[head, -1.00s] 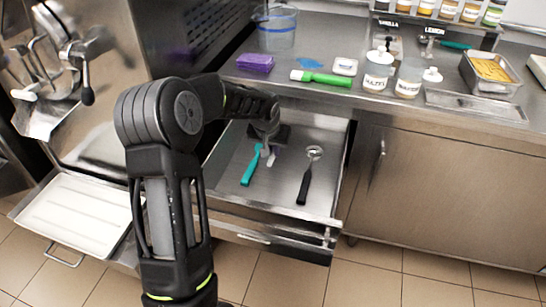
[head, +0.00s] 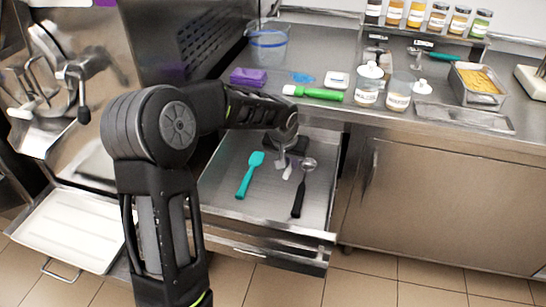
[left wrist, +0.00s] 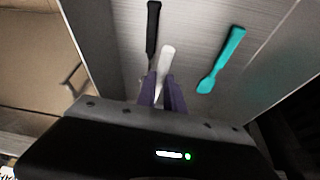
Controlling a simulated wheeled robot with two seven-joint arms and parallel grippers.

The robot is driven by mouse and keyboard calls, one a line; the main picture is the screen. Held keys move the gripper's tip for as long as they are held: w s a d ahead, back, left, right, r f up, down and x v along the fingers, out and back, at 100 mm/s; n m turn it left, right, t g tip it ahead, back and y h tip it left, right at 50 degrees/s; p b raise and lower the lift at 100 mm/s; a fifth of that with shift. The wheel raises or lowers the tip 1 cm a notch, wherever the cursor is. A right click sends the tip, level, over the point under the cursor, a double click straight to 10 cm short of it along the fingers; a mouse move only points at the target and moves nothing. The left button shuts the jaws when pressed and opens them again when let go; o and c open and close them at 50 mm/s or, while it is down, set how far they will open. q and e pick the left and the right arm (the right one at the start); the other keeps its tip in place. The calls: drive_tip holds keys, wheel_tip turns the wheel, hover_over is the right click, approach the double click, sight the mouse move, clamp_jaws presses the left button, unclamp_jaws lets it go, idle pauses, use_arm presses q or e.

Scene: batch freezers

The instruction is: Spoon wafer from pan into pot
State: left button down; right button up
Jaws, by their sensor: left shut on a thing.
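My left gripper (head: 284,158) reaches down into the open drawer and is shut on a slim utensil with a whitish handle (left wrist: 167,58). The handle sticks out from between the fingers in the left wrist view; its other end is hidden. A teal spatula (head: 250,175) and a black-handled scoop (head: 302,190) lie on either side of it in the drawer. On the counter, a metal pan (head: 459,88) holds yellow-orange bits. Two labelled pots, one left (head: 367,92) and one right (head: 398,100), stand left of the pan; their labels are hard to read. My right gripper is out of view.
The open drawer (head: 232,207) juts out below the counter. A flat metal tray (head: 465,117) lies before the pan. Several jars line the back.

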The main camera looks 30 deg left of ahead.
use_arm(q)
drive_tip(key=s+d+r+m+p, duration=0.1)
drive_tip(key=s+d+r+p, duration=0.1)
drive_tip(key=d+r, duration=0.3)
drive_tip(key=s+d+r+m+p, duration=0.1)
drive_tip(key=d+r, duration=0.4)
drive_tip(key=d, duration=0.5)
drive_tip(key=shift+s+d+r+m+h+p, duration=0.4)
drive_tip(key=shift+s+p, duration=0.25)
drive_tip(key=shift+s, duration=0.15)
